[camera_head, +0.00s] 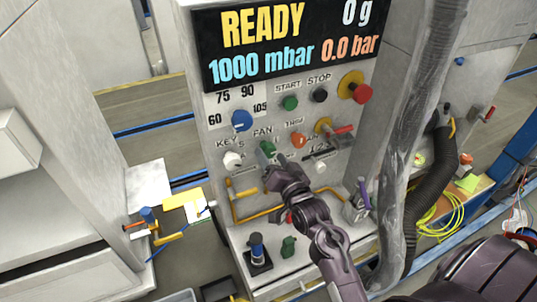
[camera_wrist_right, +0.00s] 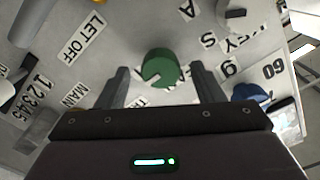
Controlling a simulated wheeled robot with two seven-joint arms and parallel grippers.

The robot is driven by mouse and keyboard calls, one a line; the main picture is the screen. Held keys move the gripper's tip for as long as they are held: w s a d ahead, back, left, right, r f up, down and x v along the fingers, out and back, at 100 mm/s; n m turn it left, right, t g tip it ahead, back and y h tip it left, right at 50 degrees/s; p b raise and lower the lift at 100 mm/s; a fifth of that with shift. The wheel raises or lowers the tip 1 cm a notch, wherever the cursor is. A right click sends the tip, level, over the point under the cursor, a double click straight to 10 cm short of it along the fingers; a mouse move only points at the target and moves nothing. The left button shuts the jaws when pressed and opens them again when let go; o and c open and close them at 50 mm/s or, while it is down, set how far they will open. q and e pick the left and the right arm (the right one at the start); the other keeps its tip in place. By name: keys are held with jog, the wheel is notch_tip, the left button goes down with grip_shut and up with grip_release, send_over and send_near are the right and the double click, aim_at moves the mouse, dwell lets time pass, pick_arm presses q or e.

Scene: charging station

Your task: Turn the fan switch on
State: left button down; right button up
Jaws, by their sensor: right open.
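The fan switch is a green round knob (camera_head: 267,149) under the FAN label on the front panel of the grey station (camera_head: 215,115). In the right wrist view the green knob (camera_wrist_right: 160,67) has a pale notch at its lower left. My right gripper (camera_head: 272,172) is just below and in front of the knob in the head view. In the right wrist view its two fingers (camera_wrist_right: 162,88) are apart, with the knob between and just beyond their tips. I cannot tell whether they touch it. My left gripper is not in view.
A blue knob (camera_head: 242,120), a white key switch (camera_head: 232,159) and an orange knob (camera_head: 298,140) surround the fan knob. A red button (camera_head: 361,92) sits at upper right. A yellow rail (camera_head: 262,215) runs below. A thick grey hose (camera_head: 410,130) hangs at right.

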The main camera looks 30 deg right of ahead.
jog(key=shift+s+a+b, duration=0.15)
jog(key=shift+s+b, duration=0.4)
jog(key=shift+s, duration=1.7)
